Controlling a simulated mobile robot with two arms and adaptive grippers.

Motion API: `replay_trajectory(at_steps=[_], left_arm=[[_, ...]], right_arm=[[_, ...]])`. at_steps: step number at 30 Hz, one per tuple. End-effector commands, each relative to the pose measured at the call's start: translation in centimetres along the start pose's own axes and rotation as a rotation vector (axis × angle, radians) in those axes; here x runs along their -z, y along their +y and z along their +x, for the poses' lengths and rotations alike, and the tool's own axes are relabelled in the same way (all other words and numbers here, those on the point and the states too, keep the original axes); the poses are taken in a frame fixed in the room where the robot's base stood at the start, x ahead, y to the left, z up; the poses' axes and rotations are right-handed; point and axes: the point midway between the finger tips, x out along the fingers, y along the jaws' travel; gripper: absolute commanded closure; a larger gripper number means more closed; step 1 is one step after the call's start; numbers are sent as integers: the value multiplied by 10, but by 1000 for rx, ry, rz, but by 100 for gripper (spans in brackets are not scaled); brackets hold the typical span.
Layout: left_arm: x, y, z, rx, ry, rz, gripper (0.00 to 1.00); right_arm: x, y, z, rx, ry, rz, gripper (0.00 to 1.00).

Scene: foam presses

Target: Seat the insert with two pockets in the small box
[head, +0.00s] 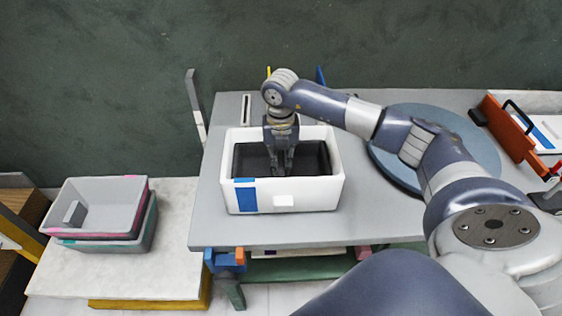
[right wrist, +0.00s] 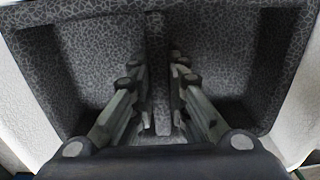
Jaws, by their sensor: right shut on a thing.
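The small white box (head: 318,196) stands on the grey table, with a blue band and a white label on its front. The dark speckled foam insert (head: 244,162) lies inside the box walls. In the right wrist view the insert (right wrist: 85,60) shows two pockets with a divider between them. My right gripper (head: 281,170) reaches down into the box from above. In the right wrist view its fingers (right wrist: 160,72) are shut on the divider, one on each side. The insert's underside is hidden, so I cannot tell whether it touches the box floor. My left gripper is not in view.
A round blue-grey disc (head: 385,172) lies right of the box, partly under my right arm. An orange-edged fixture (head: 506,124) stands at the far right. Stacked grey bins (head: 112,198) sit on a lower pale surface at left. The table in front of the box is clear.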

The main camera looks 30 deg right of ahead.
Motion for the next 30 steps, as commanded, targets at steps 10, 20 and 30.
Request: replay_trajectory(at_steps=[10, 20, 30], left_arm=[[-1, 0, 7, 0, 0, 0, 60], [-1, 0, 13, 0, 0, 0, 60], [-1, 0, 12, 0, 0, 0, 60]], right_arm=[[0, 0, 10, 0, 0, 0, 100], [0, 0, 18, 0, 0, 0, 100], [0, 0, 17, 0, 0, 0, 62]])
